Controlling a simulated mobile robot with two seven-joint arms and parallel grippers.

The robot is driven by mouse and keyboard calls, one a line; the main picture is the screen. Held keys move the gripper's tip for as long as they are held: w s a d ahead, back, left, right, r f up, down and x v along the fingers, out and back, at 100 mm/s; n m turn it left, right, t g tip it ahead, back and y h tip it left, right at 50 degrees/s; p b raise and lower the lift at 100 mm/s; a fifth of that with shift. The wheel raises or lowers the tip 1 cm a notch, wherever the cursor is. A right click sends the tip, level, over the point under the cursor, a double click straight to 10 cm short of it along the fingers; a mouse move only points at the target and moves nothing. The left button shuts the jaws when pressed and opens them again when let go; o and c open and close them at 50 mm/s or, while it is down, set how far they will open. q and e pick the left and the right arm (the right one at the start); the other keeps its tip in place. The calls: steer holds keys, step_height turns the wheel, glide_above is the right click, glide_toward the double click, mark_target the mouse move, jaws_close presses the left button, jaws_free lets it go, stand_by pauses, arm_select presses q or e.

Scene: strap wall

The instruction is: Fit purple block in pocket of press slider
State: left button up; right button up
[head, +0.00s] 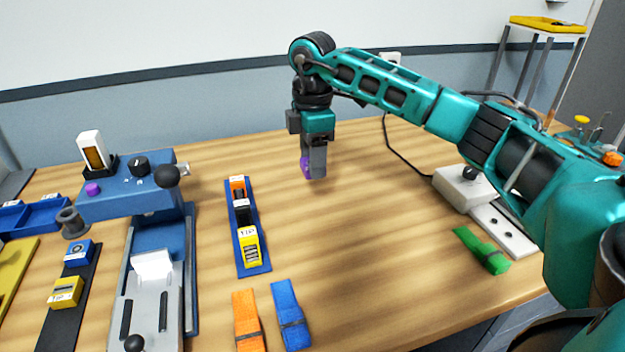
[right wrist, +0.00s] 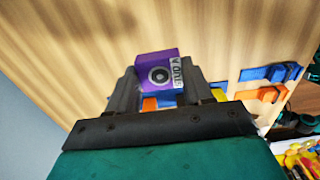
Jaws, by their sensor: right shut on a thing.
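My right gripper (head: 314,172) is shut on the purple block (head: 305,168) and holds it above the middle of the table, toward the back. In the right wrist view the purple block (right wrist: 158,72) sits between the fingers and shows a ring mark and a label. The press (head: 145,195) is blue and stands at the left of the head view. Its grey slider (head: 150,310) lies in front with a white piece at its back end; I cannot make out the pocket clearly. My left gripper is not in view.
A blue rail (head: 262,265) with orange, black and yellow blocks lies between press and gripper. Orange (head: 247,318) and blue (head: 290,312) straps lie at the front, a green strap (head: 482,250) at the right. A white box (head: 465,187) with a knob stands at the right. The table's middle is clear.

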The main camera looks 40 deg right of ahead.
step_height(320, 180, up, 10)
steer(key=shift+r+p, duration=0.25)
steer(key=shift+p, duration=0.15)
